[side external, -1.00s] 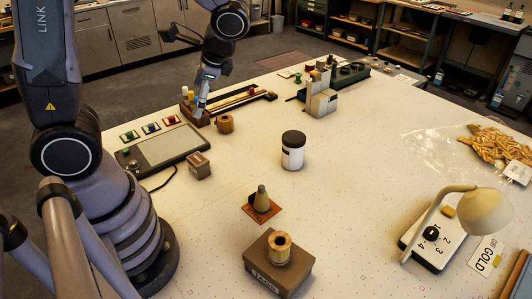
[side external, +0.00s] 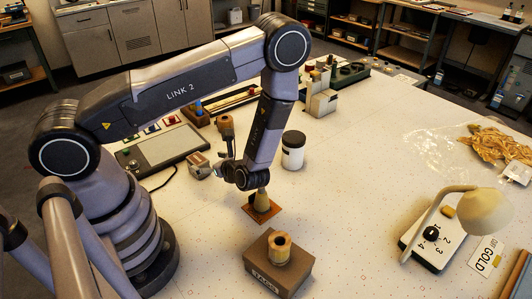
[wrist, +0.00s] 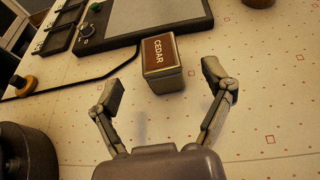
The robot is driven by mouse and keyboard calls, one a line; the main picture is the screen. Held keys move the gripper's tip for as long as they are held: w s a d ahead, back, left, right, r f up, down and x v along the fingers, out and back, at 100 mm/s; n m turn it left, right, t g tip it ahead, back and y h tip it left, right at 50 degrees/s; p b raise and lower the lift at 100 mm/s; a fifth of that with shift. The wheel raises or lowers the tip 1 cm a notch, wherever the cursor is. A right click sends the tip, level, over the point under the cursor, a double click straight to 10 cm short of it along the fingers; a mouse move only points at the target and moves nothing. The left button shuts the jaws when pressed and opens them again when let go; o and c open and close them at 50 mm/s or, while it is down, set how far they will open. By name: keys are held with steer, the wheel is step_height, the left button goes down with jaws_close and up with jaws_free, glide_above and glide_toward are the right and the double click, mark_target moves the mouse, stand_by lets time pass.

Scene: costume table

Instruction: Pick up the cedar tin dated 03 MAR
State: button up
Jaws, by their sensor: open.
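The tin labelled CEDAR (wrist: 163,62) is a small box with a brown lid and tan sides; I can read no date on it. In the wrist view it stands upright just ahead of my gripper (wrist: 165,88), roughly centred between the two spread fingers. My gripper is open and empty, and the fingertips are apart from the tin. In the side view the tin (side external: 196,160) stands by the pad's near right corner. My gripper (side external: 214,170) is low beside it there and partly overlaps it.
A grey pad with a dark frame (side external: 160,148) lies just beyond the tin, with a black cable beside it.

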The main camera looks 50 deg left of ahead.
mark_target(194, 159)
steer(key=x, duration=0.9)
steer(key=shift+s+d+f, duration=0.1)
steer(key=shift+f, duration=0.2)
steer(key=c, duration=1.1)
